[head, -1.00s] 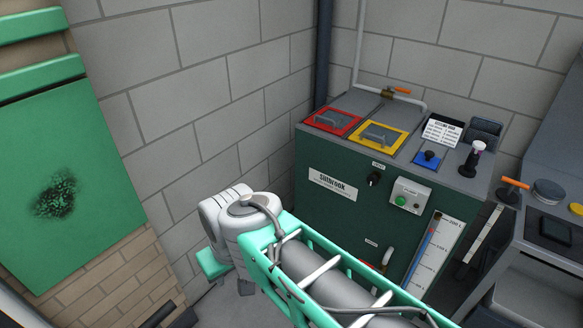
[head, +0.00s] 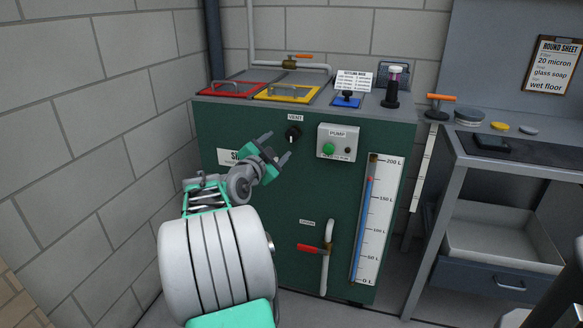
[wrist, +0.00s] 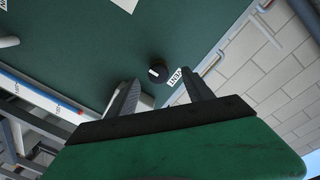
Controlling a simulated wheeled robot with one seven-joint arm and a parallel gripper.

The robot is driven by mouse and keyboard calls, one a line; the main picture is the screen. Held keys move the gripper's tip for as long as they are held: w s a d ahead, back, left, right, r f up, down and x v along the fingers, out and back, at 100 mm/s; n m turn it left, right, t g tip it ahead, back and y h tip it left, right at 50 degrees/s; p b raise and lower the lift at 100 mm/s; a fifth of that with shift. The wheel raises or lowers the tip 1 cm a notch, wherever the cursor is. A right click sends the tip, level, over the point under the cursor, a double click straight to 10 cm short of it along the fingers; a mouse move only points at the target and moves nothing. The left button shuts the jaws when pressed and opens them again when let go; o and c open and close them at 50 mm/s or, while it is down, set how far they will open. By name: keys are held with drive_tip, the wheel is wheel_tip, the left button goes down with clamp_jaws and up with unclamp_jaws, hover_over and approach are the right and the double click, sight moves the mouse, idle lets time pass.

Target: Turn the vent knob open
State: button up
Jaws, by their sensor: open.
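The vent knob (head: 293,133) is a small black round knob with a white pointer mark, on the front of the green tank cabinet (head: 262,215). A white label (head: 295,118) reading VENT sits just above it. In the head view the pointer looks roughly upright. My gripper (head: 279,149) is open and empty, just left of and below the knob, apart from it. In the wrist view the knob (wrist: 157,71) shows beyond the two open fingers (wrist: 162,92), a little above the gap between their tips. Nothing covers the knob.
A pump box (head: 337,142) with a green button stands right of the knob. Below are a red-handled drain valve (head: 312,248) and a level gauge (head: 377,218). Red (head: 231,88) and yellow (head: 287,93) lids are on top. A bench (head: 512,163) stands at right.

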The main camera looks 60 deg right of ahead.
sight(291, 136)
drive_tip(key=shift+m+g, duration=0.3)
drive_tip(key=d, duration=0.8)
drive_tip(key=shift+s+d+b, duration=0.3)
drive_tip(key=shift+s+d, duration=0.1)
drive_tip(key=shift+r, duration=0.1)
